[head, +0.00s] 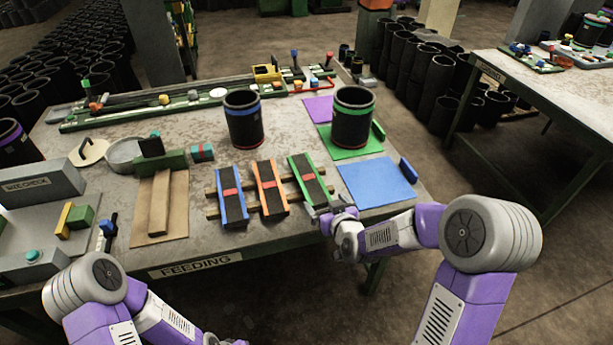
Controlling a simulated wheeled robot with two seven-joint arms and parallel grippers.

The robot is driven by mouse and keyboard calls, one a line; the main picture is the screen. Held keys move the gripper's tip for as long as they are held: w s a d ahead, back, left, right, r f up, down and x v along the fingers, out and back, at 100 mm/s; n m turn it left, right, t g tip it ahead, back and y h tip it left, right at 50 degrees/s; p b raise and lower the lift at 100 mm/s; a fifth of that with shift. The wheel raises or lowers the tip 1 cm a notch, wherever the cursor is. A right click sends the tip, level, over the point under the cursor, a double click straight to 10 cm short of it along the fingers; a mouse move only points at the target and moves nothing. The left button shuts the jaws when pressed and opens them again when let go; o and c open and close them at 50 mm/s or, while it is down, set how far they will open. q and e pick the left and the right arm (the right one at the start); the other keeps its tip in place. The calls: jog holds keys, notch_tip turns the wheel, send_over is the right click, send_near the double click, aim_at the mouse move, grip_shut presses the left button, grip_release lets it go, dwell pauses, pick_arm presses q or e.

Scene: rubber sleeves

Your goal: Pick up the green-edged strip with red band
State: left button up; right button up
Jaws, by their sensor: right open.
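The green-edged strip (302,167) is dark with a red band across its middle. It lies on the wooden rack at the right end of a row of three strips. My right gripper (318,209) is open at the near end of this strip, close to the table's front edge. Whether the fingers touch the strip or straddle it, I cannot tell. My left arm comes in at the bottom left, and its gripper is out of the picture.
A blue-edged strip (231,204) and an orange-edged strip (269,196) lie to the left. A blue mat (378,183) lies to the right. A green-banded black sleeve (352,122) and a blue-banded one (244,122) stand behind. Bare tabletop lies between.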

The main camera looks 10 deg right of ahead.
aim_at(317, 195)
jog(key=shift+w+a+f, duration=0.1)
jog(key=shift+w+f, duration=0.45)
jog(key=shift+w, duration=0.2)
jog(key=x, duration=0.1)
jog(key=b+x, duration=0.1)
jog(key=x, duration=0.1)
jog(key=shift+w+f, duration=0.2)
jog(key=shift+f, duration=0.15)
jog(key=shift+w+f, duration=0.1)
jog(key=shift+w, duration=0.3)
jog(key=c, duration=1)
